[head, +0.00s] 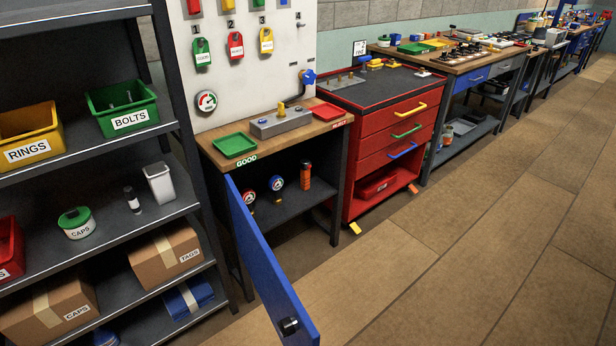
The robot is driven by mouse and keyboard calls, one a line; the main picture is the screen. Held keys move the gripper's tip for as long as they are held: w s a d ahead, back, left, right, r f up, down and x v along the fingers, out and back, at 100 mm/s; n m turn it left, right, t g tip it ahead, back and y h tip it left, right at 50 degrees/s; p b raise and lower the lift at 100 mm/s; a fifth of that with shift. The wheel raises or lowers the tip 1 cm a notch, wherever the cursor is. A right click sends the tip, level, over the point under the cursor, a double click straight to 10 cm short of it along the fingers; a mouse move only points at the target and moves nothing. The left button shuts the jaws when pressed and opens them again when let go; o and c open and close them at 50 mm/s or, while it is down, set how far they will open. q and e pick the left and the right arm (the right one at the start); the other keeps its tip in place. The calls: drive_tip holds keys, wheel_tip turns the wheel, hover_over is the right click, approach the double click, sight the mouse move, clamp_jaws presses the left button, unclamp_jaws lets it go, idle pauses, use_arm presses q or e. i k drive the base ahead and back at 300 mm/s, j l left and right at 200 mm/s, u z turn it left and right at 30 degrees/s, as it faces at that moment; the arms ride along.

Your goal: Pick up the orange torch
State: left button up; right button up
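The orange torch (305,174) stands upright on the dark shelf (291,207) inside the cabinet under the small workbench. It is a short cylinder with a darker lower part, to the right of two round gauges. The cabinet's blue door (262,262) stands open, swung out toward me, with a black knob near its outer end. The door does not cover the torch. Neither of my grippers shows in the head view.
Two gauges (277,183) stand left of the torch. The workbench top (264,152) carries a green tray, a grey block and a red tray. A dark shelf rack (170,216) stands at the left, a red drawer cabinet (389,150) at the right. The floor (430,270) in front is clear.

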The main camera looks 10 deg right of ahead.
sight(305, 176)
drive_tip(key=i+l, duration=0.1)
drive_tip(key=l, duration=0.4)
drive_tip(key=i+l+u, duration=0.1)
drive_tip(key=l, duration=0.4)
drive_tip(key=i+l, duration=0.15)
drive_tip(key=l, duration=0.4)
drive_tip(key=i+l, duration=0.1)
drive_tip(key=l, duration=0.4)
drive_tip(key=i+l+u, duration=0.1)
drive_tip(key=i+l, duration=0.15)
drive_tip(key=i, duration=0.2)
drive_tip(key=i+l+u, duration=0.15)
drive_tip(key=i+l, duration=0.15)
drive_tip(key=i, duration=0.15)
